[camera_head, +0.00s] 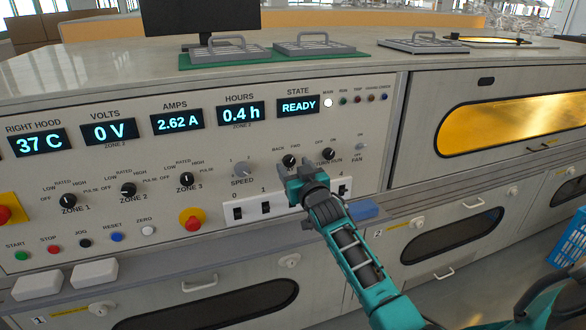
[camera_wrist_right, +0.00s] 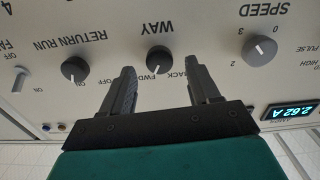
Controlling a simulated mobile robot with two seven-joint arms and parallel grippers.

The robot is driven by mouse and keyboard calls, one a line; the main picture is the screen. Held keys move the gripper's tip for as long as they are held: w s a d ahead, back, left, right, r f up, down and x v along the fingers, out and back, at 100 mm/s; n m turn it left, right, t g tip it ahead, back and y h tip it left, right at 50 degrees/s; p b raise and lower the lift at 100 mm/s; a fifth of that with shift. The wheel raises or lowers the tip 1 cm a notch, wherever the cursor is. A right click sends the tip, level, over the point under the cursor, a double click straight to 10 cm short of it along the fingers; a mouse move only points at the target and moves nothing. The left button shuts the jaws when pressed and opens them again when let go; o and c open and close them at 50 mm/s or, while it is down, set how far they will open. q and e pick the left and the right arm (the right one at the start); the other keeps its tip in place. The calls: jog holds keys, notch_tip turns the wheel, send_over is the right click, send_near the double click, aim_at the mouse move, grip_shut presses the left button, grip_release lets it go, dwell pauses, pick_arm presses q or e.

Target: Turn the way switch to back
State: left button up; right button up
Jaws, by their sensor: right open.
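The way switch is a black round knob (camera_head: 289,160) on the panel, with BACK and FWD printed above it. It also shows in the upside-down right wrist view (camera_wrist_right: 159,59), beyond the fingertips. Its pointer seems to be on the FWD side, but the mark is small. My right gripper (camera_head: 303,172) is in front of the panel, just at the knob's lower right in the head view. In the wrist view its two dark fingers (camera_wrist_right: 160,75) are apart, with the knob between their lines and nothing held. Contact cannot be told. My left gripper is not in view.
The return run knob (camera_head: 328,154) is close on the right and the speed knob (camera_head: 241,169) on the left. A red stop button (camera_head: 191,219) is further left. A blue block (camera_head: 363,209) is on the ledge.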

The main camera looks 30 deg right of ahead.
jog(key=shift+w+d, duration=0.2)
jog(key=shift+w, duration=0.45)
jog(key=c, duration=1)
